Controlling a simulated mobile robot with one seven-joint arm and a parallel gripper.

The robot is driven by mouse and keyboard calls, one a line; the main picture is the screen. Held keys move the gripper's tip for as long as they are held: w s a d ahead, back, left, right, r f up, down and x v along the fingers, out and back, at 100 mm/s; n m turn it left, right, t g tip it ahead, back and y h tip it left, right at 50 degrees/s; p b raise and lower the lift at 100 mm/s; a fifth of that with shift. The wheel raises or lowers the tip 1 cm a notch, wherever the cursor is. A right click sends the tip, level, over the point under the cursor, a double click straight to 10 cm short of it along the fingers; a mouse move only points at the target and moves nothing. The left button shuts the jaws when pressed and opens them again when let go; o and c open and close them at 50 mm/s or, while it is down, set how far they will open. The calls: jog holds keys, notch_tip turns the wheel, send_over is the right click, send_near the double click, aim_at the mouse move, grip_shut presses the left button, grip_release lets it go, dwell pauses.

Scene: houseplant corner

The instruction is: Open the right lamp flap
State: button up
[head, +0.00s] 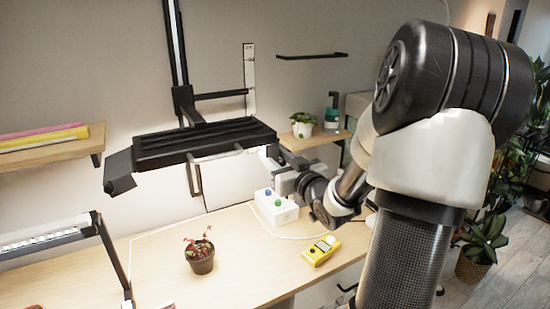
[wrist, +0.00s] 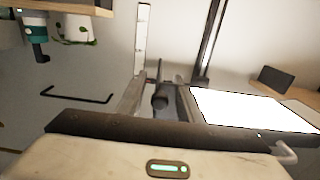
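The black lamp (head: 205,142) hangs on a vertical wall rail. Its left flap (head: 120,173) sticks out and down from the left end. At the right end, a dark piece (head: 291,158) that looks like the right flap is partly hidden by my gripper (head: 273,160). My gripper is at this end; contact cannot be made out. In the wrist view, the lamp's bright underside (wrist: 250,110) lies right of centre, and the far flap (wrist: 275,78) shows beyond it. Dark parts between the finger area hide the near flap's edges, and the finger gap is unclear.
Below, the desk (head: 240,265) holds a potted red plant (head: 201,257), a white box with coloured knobs (head: 276,208) and a yellow device (head: 321,250). A shelf (head: 315,140) with a plant stands close behind my wrist.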

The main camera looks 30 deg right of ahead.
grip_shut()
jog(key=shift+d+f+b, duration=0.1)
jog(key=shift+f+b, duration=0.05)
jog(key=shift+b, duration=0.2)
jog(key=d+r+n+b, duration=0.4)
jog(key=d+n+b, duration=0.1)
jog(key=n+b, duration=0.8)
jog(key=shift+s+r+n, duration=0.2)
jog(key=shift+n, duration=0.8)
jog(key=shift+d, duration=0.1)
